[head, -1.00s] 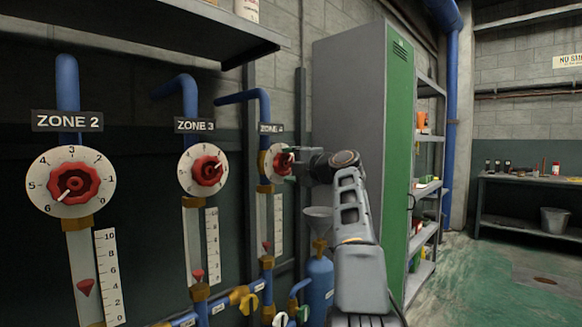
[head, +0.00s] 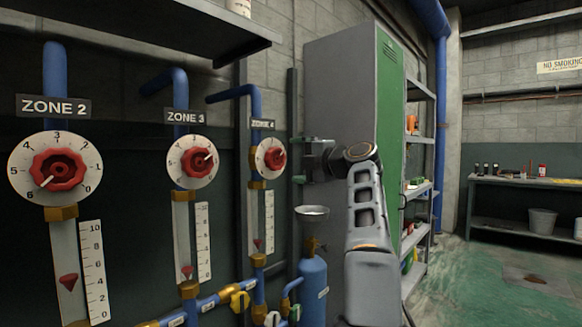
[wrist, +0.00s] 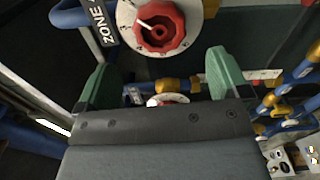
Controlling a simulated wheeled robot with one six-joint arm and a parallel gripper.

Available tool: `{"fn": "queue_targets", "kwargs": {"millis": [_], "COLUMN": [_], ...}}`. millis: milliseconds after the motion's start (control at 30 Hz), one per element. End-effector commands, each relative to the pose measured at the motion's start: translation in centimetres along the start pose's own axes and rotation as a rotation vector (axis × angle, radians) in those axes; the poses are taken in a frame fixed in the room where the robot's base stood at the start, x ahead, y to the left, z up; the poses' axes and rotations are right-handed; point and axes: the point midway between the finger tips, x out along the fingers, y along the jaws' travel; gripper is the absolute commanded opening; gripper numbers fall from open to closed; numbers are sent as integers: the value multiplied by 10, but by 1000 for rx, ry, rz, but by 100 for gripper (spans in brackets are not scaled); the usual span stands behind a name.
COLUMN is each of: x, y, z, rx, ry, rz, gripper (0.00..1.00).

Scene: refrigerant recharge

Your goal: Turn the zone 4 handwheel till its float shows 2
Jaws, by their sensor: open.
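The zone 4 handwheel (head: 275,159) is a red knob on a white numbered dial, under a zone 4 plate (head: 262,125). In the wrist view the red handwheel (wrist: 158,28) shows at the top, its white pointer toward the upper left. The small red zone 4 float (head: 257,243) sits low in its tube, beside a white scale (head: 270,221); its exact reading is too small to tell. My gripper (head: 299,161) is open and empty, just right of the handwheel and apart from it. Its green fingers (wrist: 161,78) are spread below the wheel in the wrist view.
The zone 3 handwheel (head: 199,163) and zone 2 handwheel (head: 59,169) are on the same wall to the left. A blue cylinder (head: 313,290) with a funnel (head: 312,212) above it stands below my gripper. A green-doored cabinet (head: 388,130) is behind my arm. The right floor is open.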

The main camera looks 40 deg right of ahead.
Motion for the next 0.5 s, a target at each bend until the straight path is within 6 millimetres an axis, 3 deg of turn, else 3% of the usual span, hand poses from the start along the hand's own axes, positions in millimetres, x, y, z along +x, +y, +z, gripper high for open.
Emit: {"fn": "queue_targets", "kwargs": {"millis": [500], "x": [-8], "y": [3], "z": [0], "rx": [0], "ry": [0], "rz": [-1], "gripper": [94]}}
